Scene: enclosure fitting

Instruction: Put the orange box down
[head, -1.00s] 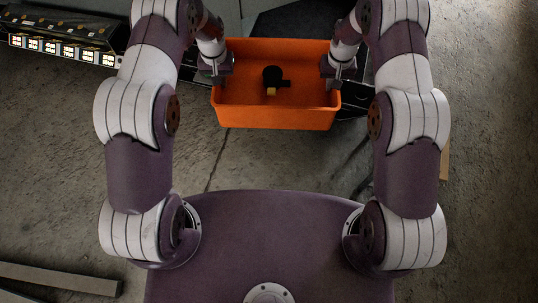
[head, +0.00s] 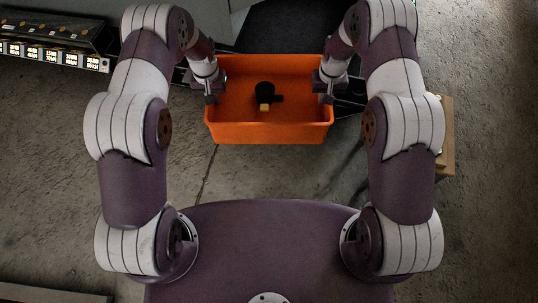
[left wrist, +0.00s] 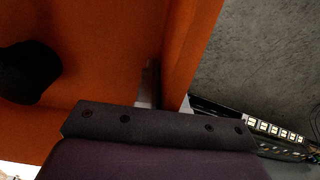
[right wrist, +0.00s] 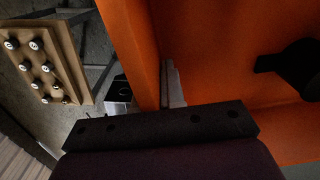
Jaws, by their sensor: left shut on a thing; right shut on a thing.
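The orange box (head: 268,132) is an open-topped bin in front of my body in the head view, held between both arms. My left gripper (head: 211,96) is shut on its left wall, and my right gripper (head: 327,96) is shut on its right wall. In the left wrist view the left finger (left wrist: 152,82) lies against the orange wall (left wrist: 188,50). In the right wrist view the right finger (right wrist: 172,85) lies along the other wall (right wrist: 130,40). A black part with a yellowish block (head: 265,94) lies inside the box. What is directly under the box is hidden.
A dark rack with a row of lit labels (head: 55,55) stands at the upper left. A wooden board with several round knobs (right wrist: 40,65) shows in the right wrist view. A long bar (head: 50,295) lies at the lower left. The concrete floor between is bare.

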